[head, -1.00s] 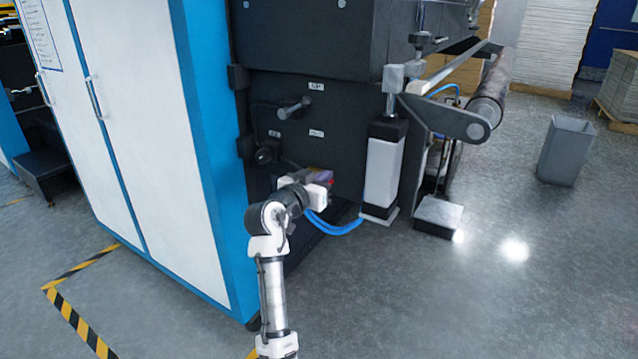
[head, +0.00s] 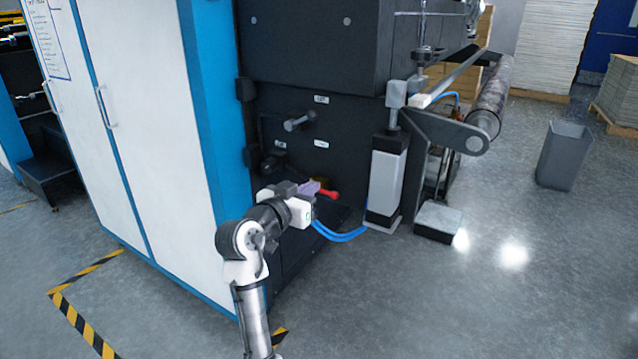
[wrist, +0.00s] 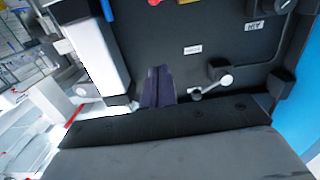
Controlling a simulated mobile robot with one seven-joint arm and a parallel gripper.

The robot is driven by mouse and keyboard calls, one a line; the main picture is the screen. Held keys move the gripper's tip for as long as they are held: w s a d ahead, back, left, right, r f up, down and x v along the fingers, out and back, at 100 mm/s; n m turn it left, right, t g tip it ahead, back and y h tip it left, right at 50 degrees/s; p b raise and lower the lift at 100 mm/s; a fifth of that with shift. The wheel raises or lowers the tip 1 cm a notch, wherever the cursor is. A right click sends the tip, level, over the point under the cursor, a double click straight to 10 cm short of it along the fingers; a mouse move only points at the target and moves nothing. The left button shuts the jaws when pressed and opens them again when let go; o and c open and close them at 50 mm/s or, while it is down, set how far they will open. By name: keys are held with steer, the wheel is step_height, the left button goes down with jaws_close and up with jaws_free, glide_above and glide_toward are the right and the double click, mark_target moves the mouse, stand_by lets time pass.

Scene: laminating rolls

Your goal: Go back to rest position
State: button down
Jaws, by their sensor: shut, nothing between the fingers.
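My gripper (head: 312,187) is in front of the lower dark panel of the laminating machine (head: 310,55). In the wrist view its two dark purple fingers (wrist: 157,86) are together and empty. A red-ended handle (head: 330,194) shows just right of the fingertips in the head view; I cannot tell the gap between them. My white and grey arm reaches up from the bottom of the head view.
A tall white and blue cabinet (head: 140,120) stands close on the left. A white cylinder unit (head: 386,180) with blue hoses (head: 338,235) is right of the gripper. A roller (head: 490,95) and grey bin (head: 565,155) stand farther right. Floor at the lower right is clear.

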steer(key=shift+s+a, duration=0.3)
steer(key=shift+s, duration=0.1)
